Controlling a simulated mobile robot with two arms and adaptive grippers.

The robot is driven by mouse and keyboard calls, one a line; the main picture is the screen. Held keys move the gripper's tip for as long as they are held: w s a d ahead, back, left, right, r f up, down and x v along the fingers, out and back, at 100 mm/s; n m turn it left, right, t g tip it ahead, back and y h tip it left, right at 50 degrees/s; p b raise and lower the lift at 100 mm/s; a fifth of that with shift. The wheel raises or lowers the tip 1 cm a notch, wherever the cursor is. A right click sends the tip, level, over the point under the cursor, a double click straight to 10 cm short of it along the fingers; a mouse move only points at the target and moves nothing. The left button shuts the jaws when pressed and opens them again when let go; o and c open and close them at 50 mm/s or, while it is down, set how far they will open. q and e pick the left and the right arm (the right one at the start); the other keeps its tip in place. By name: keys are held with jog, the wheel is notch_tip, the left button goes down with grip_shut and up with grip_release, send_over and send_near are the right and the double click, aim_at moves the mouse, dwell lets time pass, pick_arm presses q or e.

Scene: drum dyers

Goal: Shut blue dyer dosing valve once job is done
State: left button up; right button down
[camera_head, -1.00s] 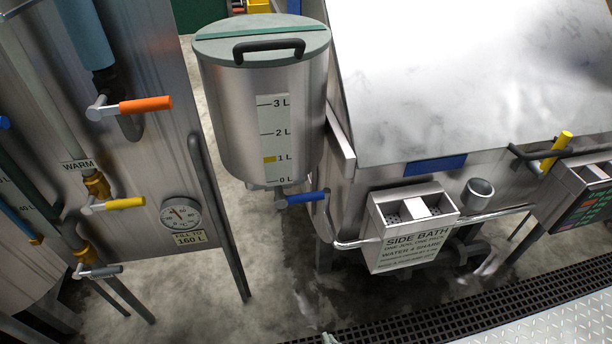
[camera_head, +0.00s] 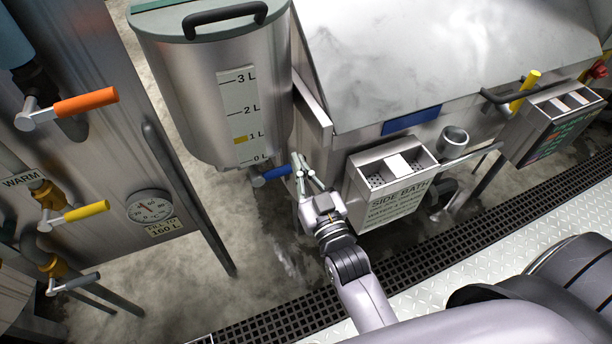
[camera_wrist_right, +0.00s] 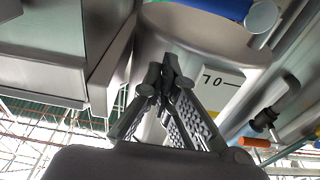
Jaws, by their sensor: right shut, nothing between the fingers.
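The blue valve handle (camera_head: 272,176) sticks out to the right under the steel dosing vessel (camera_head: 190,95), which has a 0 to 3 L scale and a yellow mark near 1 L. In the right wrist view my fingertips (camera_wrist_right: 166,76) are together, apart from the handle. I cannot tell whether they touch it in the head view. My left gripper is out of view.
A machine with a blue plate (camera_head: 411,120) stands to the right, with a side bath box (camera_head: 390,180) close beside my right gripper. On the left panel are an orange handle (camera_head: 86,102), a yellow handle (camera_head: 87,211) and a round gauge (camera_head: 149,206). A floor grate runs in front.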

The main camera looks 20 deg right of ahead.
aim_at(278, 172)
jog(key=w, duration=0.4)
jog(key=shift+r+p, duration=0.35)
jog(key=shift+r, duration=0.05)
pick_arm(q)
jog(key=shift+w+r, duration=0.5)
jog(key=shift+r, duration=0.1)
pick_arm(e)
notch_tip(278, 172, down, 4)
jog(key=shift+s+f, duration=0.1)
jog(key=shift+s, duration=0.05)
